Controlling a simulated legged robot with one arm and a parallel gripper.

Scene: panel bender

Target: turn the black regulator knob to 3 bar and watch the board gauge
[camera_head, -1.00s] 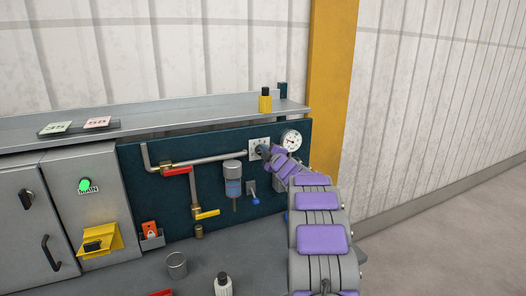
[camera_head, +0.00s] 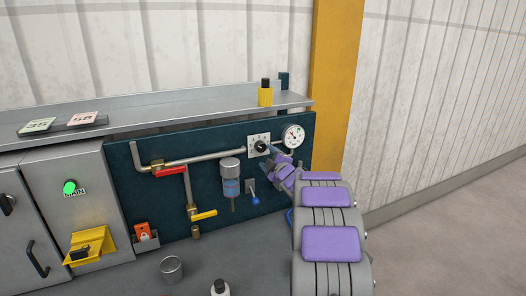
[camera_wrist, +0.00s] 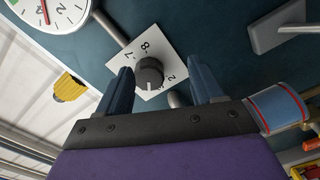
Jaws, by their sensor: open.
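The black regulator knob (camera_head: 261,147) sits on a white numbered plate (camera_head: 251,141) on the dark teal board. In the wrist view the knob (camera_wrist: 149,72) lies between the fingertips of my open gripper (camera_wrist: 163,78), with gaps on both sides. A pale mark on the knob points toward the bottom of that picture; the numeral there is hidden. The board gauge (camera_head: 293,137) is right of the knob. In the wrist view the gauge (camera_wrist: 50,12) is cut off, with a red needle, a green band and a 2 visible.
Pipes with a red-handled valve (camera_head: 171,170) and a yellow-handled valve (camera_head: 204,215) run left of the knob. A filter bowl (camera_head: 231,187) and blue-tipped lever (camera_head: 254,200) are below left. A yellow bottle (camera_head: 265,94) stands on the shelf above.

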